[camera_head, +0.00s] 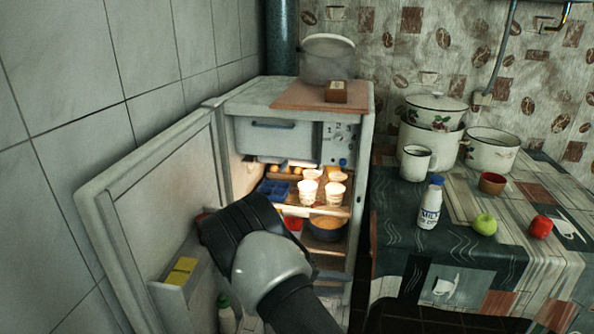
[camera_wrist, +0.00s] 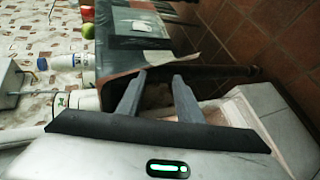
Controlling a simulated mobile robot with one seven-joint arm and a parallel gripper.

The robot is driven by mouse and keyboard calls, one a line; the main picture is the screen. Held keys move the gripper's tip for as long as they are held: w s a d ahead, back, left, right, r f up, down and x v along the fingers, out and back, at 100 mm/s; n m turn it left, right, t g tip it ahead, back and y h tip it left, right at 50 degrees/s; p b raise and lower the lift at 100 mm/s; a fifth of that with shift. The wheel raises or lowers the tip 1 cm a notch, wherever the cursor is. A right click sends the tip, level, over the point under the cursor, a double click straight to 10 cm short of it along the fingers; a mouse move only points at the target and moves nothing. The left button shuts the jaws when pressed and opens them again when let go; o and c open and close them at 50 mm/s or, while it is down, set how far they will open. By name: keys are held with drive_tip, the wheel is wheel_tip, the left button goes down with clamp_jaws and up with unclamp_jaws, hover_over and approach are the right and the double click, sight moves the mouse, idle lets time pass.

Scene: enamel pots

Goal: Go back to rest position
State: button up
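My gripper shows in the wrist view (camera_wrist: 160,78) with its two fingers apart and nothing visible between them. In the head view, my dark hand (camera_head: 240,228) is in front of the open fridge, between the door (camera_head: 150,195) and the lit shelves. Its fingertips cannot be made out there. My arm comes up from the bottom of the picture and hides part of the lower fridge. I cannot tell whether the hand touches the door.
Cups (camera_head: 334,193) and a dark bowl (camera_head: 326,228) stand inside the fridge. A table (camera_head: 400,285) at right holds a milk bottle (camera_head: 430,203), a green apple (camera_head: 485,224), a red apple (camera_head: 540,227) and enamel pots (camera_head: 492,150). A tiled wall (camera_head: 60,60) is at left.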

drive_tip(key=s+d+r+m+g+y, duration=0.25)
drive_tip(key=s+r, duration=0.25)
drive_tip(key=r, duration=0.7)
drive_tip(key=s+r+t+y, duration=0.4)
drive_tip(key=s+r+y, duration=0.6)
drive_tip(key=s+r, duration=1.15)
wheel_tip(320, 180, up, 26)
drive_tip(key=s+p, duration=0.1)
drive_tip(key=p, duration=2.7)
drive_tip(key=shift+s+d+r, duration=0.15)
drive_tip(key=shift+d, duration=0.1)
drive_tip(key=shift+m, duration=0.25)
